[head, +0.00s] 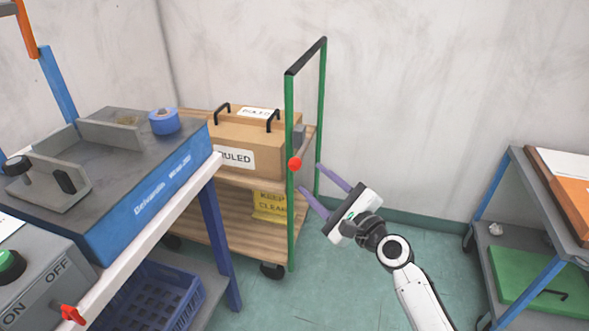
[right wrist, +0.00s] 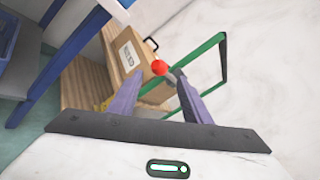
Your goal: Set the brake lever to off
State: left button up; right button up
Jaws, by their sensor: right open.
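A red ball knob (head: 295,164) shows at the green upright of a wooden trolley (head: 229,240). In the right wrist view the red knob (right wrist: 159,68) has a short dark grey piece beside it, and I take it for the brake lever. My right gripper (head: 310,177) is open and points at the trolley handle, its purple fingers just right of the knob. In the right wrist view the knob appears between the fingertips (right wrist: 159,78), with no clear contact. I cannot read any lever marking. My left gripper is not in view.
A cardboard box (head: 250,148) sits on the trolley. The green handle frame (head: 322,110) rises beside the knob. A blue-sided bench (head: 150,185) and an ON/OFF panel (head: 40,290) with a red switch (head: 72,314) stand left. A shelf cart (head: 510,220) stands right.

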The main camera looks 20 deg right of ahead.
aim_at(298, 168)
jog(key=b+x, duration=0.1)
jog(key=x, duration=0.7)
jog(key=shift+w+a+f+b, duration=0.1)
jog(key=shift+w+f+b, duration=0.05)
jog(key=shift+w+b, duration=0.15)
jog(key=shift+w+a, duration=0.15)
jog(key=shift+w, duration=0.35)
grip_shut()
